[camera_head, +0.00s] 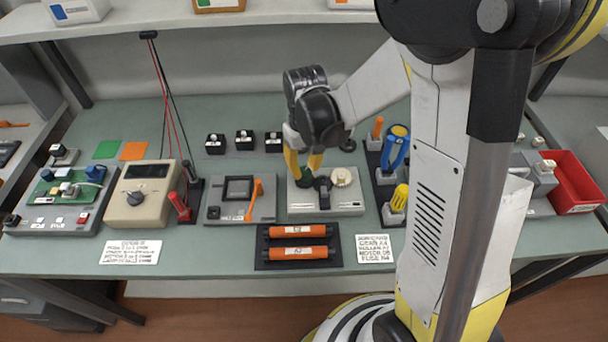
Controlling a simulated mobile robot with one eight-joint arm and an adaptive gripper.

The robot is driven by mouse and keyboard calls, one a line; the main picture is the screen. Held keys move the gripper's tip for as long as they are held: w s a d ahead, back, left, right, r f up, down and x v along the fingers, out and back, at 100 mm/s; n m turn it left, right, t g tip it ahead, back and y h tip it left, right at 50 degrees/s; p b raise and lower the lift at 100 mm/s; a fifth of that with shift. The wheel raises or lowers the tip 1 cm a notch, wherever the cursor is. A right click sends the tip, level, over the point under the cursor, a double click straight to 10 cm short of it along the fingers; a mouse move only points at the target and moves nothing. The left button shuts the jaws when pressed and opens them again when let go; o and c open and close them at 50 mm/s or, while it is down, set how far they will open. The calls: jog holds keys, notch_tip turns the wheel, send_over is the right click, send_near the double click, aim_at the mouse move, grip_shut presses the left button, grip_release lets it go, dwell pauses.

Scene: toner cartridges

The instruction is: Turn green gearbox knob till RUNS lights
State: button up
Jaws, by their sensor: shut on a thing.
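The gearbox (346,206) is a pale box near the middle of the bench, with a cream round part and a dark part on its top. My gripper (304,172) reaches down over its left side with yellow fingers. The fingers are shut on the green knob (307,183), of which only a little dark green shows between and below them. The knob's angle is hidden by the fingers. I cannot make out a RUNS light or whether it is lit.
A grey box with an orange lever (256,198) stands close left of the gearbox. A tool rack with blue-handled pliers (395,148) stands close right. A black tray (337,258) with orange cartridges (298,232) lies in front. My arm covers much of the right side.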

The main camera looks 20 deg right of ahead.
jog(key=m, duration=0.5)
jog(key=shift+b, duration=0.35)
jog(key=m, duration=0.5)
jog(key=m+b, duration=0.1)
jog(key=m, duration=0.9)
jog(key=o, duration=1)
